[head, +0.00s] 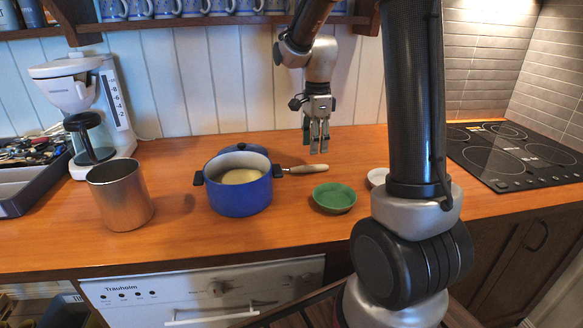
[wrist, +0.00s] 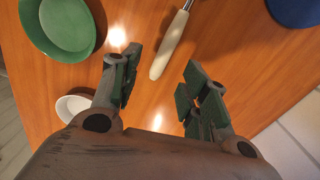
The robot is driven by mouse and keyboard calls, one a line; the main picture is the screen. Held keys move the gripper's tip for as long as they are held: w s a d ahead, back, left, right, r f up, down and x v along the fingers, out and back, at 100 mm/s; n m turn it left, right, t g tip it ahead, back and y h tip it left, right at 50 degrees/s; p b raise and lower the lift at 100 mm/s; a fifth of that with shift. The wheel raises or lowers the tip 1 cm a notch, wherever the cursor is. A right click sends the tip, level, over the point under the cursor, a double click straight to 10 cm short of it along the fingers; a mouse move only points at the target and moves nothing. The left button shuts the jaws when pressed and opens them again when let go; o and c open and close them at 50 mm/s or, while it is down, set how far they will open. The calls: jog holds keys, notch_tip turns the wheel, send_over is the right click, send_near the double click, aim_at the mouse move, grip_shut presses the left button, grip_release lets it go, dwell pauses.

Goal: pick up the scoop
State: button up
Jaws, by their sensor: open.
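What looks like the scoop (head: 308,169) lies on the wooden counter, its pale handle pointing right from behind the blue pot. Its far end is hidden by the pot in the head view. In the wrist view the pale handle (wrist: 170,48) and a bit of metal shaft show, and the head is out of frame. My gripper (head: 319,148) hangs pointing down above the counter, just above the handle's end. In the wrist view my gripper (wrist: 164,62) is open and empty, with the handle beyond and between the fingers, not touching them.
The blue pot (head: 240,197) with pale contents stands left of the handle. A green bowl (head: 334,198) is in front, and a white dish (head: 377,177) is partly behind my arm. A metal canister (head: 121,196), coffee maker (head: 95,105) and utensil tray (head: 28,190) stand left; a hob (head: 515,155) is right.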

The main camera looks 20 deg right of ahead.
aim_at(295, 170)
jog(key=shift+m, duration=0.5)
jog(key=shift+f, duration=0.15)
jog(key=f, duration=0.7)
jog(key=shift+w+d+f, duration=0.25)
jog(key=shift+d, duration=0.05)
jog(key=shift+c, duration=0.2)
grip_shut()
